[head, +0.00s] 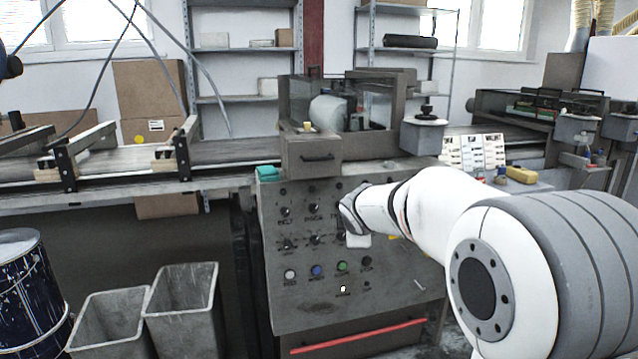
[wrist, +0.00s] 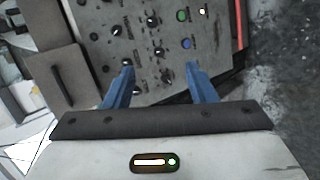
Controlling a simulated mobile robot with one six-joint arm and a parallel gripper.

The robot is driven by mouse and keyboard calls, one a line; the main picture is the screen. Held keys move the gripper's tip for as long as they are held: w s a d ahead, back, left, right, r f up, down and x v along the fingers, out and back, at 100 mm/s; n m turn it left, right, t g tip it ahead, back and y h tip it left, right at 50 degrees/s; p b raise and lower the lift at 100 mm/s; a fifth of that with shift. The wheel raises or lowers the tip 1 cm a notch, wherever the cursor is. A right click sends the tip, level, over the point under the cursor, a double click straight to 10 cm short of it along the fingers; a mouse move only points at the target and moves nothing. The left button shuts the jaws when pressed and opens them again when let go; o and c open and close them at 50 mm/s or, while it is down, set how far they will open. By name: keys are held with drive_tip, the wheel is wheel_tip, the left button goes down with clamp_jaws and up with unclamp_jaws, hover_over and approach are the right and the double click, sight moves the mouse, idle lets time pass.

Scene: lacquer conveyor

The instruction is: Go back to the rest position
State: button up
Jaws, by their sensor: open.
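My gripper (wrist: 163,82) shows in the wrist view with its two blue fingers apart and nothing between them. It is in front of the grey control panel (wrist: 120,45), which carries black knobs and coloured buttons. In the head view my white arm reaches in from the right toward the control panel (head: 300,303), and the arm hides part of the panel's right side. My gripper's fingers are hidden in the head view. Whether the fingers touch the panel cannot be told.
A conveyor (head: 110,165) runs along the left. Two grey bins (head: 185,312) and a dark blue drum (head: 25,300) stand on the floor at lower left. A red bar (head: 358,337) crosses the panel's bottom. A yellow object (head: 522,175) lies on the surface at right.

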drive_tip(key=s+d+r+m+g+p, duration=0.1)
drive_tip(key=s+d+r+m+p, duration=0.1)
drive_tip(key=s+r+m+p, duration=0.3)
drive_tip(key=s+d+r+m+g+h+p, duration=0.1)
drive_tip(key=s+d+r+m+g+p, duration=0.15)
drive_tip(key=s, duration=0.45)
drive_tip(key=s+d+r+m+g+p, duration=0.1)
drive_tip(key=s+d+r+m+p, duration=0.15)
drive_tip(key=s+p, duration=0.35)
drive_tip(key=s+r+m+g+p, duration=0.1)
drive_tip(key=s+m+p, duration=0.3)
drive_tip(key=s, duration=0.5)
drive_tip(key=s+r+m+g+y+p, duration=0.1)
drive_tip(key=s+r+m+p, duration=0.3)
drive_tip(key=s, duration=0.5)
drive_tip(key=shift+s+g+p, duration=0.35)
drive_tip(key=shift+g+p, duration=0.15)
drive_tip(key=shift+g, duration=0.15)
